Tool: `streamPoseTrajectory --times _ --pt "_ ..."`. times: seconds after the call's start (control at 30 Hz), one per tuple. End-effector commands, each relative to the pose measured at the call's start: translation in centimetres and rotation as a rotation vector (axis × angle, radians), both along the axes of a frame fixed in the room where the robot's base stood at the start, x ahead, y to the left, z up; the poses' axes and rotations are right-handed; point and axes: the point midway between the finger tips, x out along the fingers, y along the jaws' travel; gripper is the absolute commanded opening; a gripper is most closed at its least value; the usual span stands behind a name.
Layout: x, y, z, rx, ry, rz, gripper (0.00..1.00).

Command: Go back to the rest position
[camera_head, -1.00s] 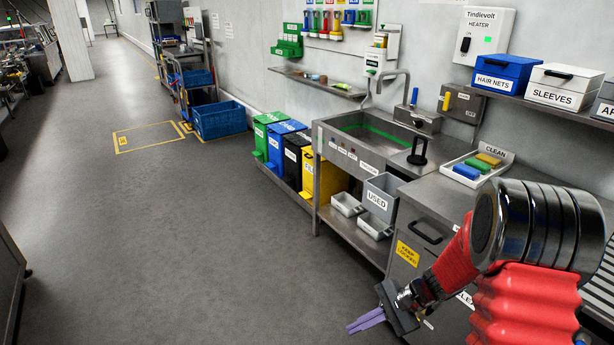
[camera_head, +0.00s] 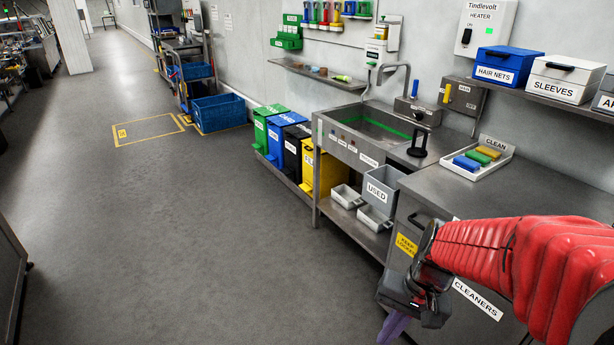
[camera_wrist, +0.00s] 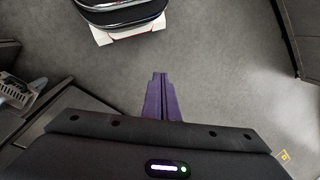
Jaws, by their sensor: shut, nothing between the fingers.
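My gripper (camera_head: 394,326) shows at the bottom right of the head view, on the end of my red-sleeved arm. Its purple fingers point down in front of the steel cabinet (camera_head: 409,262) and are partly cut off by the picture's lower edge. In the wrist view, the purple fingers (camera_wrist: 161,100) lie together with nothing between them, over grey floor. My gripper is shut and empty, apart from the cabinet front as far as I can tell.
A steel sink (camera_head: 372,127) stands right of centre, with coloured bins (camera_head: 290,145) to its left. A tray of coloured sponges (camera_head: 497,152) lies on the counter (camera_head: 520,190). A blue crate (camera_head: 219,113) is farther back. The floor at the left (camera_head: 150,230) is clear.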

Motion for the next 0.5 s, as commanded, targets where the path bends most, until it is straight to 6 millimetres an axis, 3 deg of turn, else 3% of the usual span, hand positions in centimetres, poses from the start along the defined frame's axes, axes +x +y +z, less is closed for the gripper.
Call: streamPoseTrajectory --times 0.5 --pt "-4.0 -1.4 5.9 -0.224 -0.211 0.205 0.00"
